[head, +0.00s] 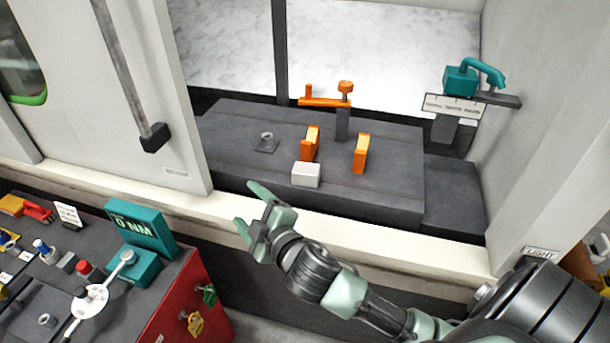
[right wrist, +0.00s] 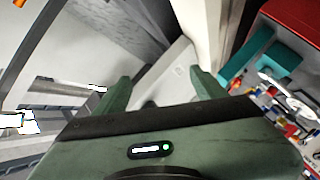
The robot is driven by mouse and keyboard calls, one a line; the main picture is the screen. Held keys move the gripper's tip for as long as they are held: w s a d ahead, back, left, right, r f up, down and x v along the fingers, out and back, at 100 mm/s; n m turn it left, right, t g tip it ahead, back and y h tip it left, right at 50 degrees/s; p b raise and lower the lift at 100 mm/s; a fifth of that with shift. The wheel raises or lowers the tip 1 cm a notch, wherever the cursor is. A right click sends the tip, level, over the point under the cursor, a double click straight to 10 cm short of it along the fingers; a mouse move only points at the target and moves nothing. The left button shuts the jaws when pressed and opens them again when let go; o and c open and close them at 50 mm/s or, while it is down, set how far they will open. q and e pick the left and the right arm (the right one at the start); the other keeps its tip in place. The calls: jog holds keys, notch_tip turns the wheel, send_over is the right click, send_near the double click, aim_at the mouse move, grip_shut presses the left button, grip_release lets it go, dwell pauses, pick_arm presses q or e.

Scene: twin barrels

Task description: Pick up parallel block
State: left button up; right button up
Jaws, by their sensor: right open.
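A small pale grey-white block (head: 306,175), which looks like the parallel block, sits near the front edge of the dark grey machine bed (head: 230,150) in the head view. It stands just in front of the left orange upright piece (head: 311,143); I cannot tell whether they touch. My right gripper (head: 248,207) is open and empty, in front of the bed, to the left of and lower in the picture than the block. In the right wrist view its fingers (right wrist: 160,88) are spread with nothing between them. The block is not clear there. My left gripper is not in view.
A second orange upright (head: 361,153) stands right of the block. An orange clamp (head: 325,102) is behind. A cream sill (head: 340,228) runs along the bed's front. A red tool cart (head: 180,300) with a teal display (head: 140,228) stands lower left. A white door (head: 140,90) is left.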

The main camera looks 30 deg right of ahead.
jog(key=w+a+r+n+t+y, duration=0.2)
jog(key=w+a+r+n+y, duration=0.3)
jog(key=a+r+n+y, duration=0.45)
jog(key=n+g+h, duration=0.7)
jog(key=n+g, duration=0.8)
jog(key=n, duration=0.9)
send_over(306, 167)
jog(key=s+d, duration=0.2)
jog(key=s, duration=0.1)
notch_tip(306, 167, down, 6)
jog(key=shift+w+a+f, duration=0.1)
jog(key=shift+w, duration=0.05)
jog(key=p+x, duration=0.3)
jog(key=x, duration=0.4)
jog(key=shift+w+p, duration=0.2)
jog(key=shift+p, duration=0.1)
jog(key=shift+w+f, duration=0.1)
jog(key=shift+f, duration=0.2)
grip_shut()
jog(key=shift+w+r, duration=0.1)
jog(key=shift+r, duration=0.15)
